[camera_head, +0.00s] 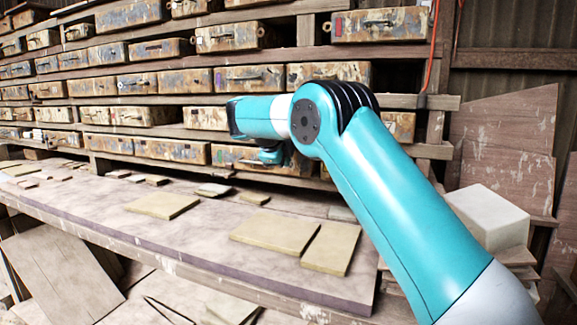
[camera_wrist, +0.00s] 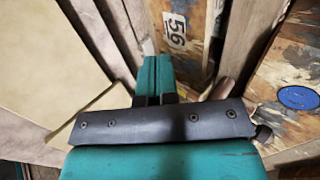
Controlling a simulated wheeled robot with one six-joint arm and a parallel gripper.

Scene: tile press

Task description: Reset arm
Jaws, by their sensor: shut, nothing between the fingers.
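My teal arm (camera_head: 400,200) reaches up and is folded over toward the shelf rack, above the stone bench. In the wrist view the teal fingers of my gripper (camera_wrist: 155,62) are together with nothing between them. They point toward a weathered box with a "56" label (camera_wrist: 175,30). In the head view the gripper end is mostly hidden behind the wrist links, and I cannot clearly see its fingers there.
A shelf rack (camera_head: 150,133) of worn mold boxes fills the back. The bench (camera_head: 190,225) carries several flat tan tiles (camera_head: 275,232). A white block (camera_head: 487,217) stands at the right. In the wrist view, a box with a blue oval (camera_wrist: 298,97) is at the right.

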